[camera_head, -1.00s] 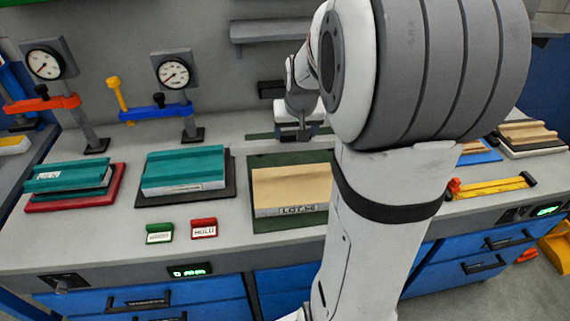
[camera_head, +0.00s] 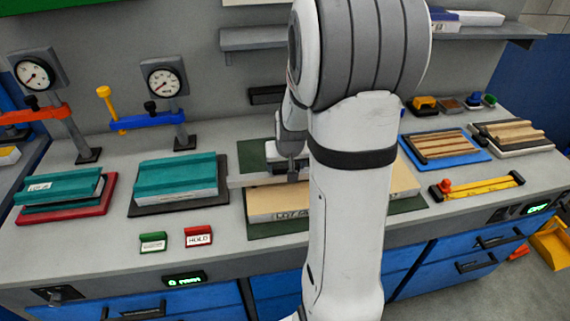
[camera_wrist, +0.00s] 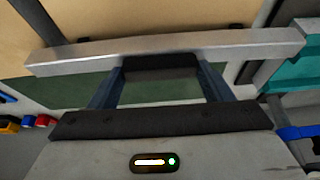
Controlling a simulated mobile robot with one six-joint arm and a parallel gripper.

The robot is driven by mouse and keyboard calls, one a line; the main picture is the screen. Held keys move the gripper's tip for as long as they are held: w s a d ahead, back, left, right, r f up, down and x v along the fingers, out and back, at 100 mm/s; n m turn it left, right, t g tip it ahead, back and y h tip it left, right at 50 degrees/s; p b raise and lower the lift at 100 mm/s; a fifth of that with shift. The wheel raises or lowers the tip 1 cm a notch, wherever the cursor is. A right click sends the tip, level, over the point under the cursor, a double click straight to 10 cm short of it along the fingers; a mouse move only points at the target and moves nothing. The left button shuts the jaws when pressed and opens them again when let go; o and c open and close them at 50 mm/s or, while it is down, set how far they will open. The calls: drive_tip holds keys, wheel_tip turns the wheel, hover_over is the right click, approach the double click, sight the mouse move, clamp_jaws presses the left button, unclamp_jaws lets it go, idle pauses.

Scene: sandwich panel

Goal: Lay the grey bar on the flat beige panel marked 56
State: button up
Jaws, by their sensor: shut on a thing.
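The beige panel (camera_head: 270,204) lies flat on a dark green mat (camera_head: 262,229) at mid-bench; my arm hides its middle. The label on its front edge is too blurred to read. The panel also fills the top of the wrist view (camera_wrist: 150,18). My gripper (camera_head: 292,176) is at the panel's far side, shut on the grey bar (camera_head: 247,180). In the wrist view the bar (camera_wrist: 90,52) runs crosswise between the jaws (camera_wrist: 160,66), slightly tilted in the picture. The bar overlaps the panel's far edge in view; I cannot tell whether they touch.
Teal panel stacks (camera_head: 178,180) stand to the left, with gauges (camera_head: 162,82) behind. Green (camera_head: 153,242) and red (camera_head: 198,235) signs stand in front. A blue tray of wooden strips (camera_head: 470,157) and a yellow tool (camera_head: 478,187) are to the right.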

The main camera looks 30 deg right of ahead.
drive_tip(key=shift+w, duration=0.1)
drive_tip(key=o, duration=1.7)
drive_tip(key=shift+f, duration=0.1)
drive_tip(key=shift+c, duration=0.2)
drive_tip(key=v, duration=1.2)
drive_tip(key=s+a+n+g+y, duration=0.1)
drive_tip(key=s+a+n, duration=0.2)
drive_tip(key=s+a, duration=1)
drive_tip(key=shift+s+r+n, duration=0.3)
drive_tip(key=shift+s+r, duration=0.2)
drive_tip(key=shift+s, duration=0.65)
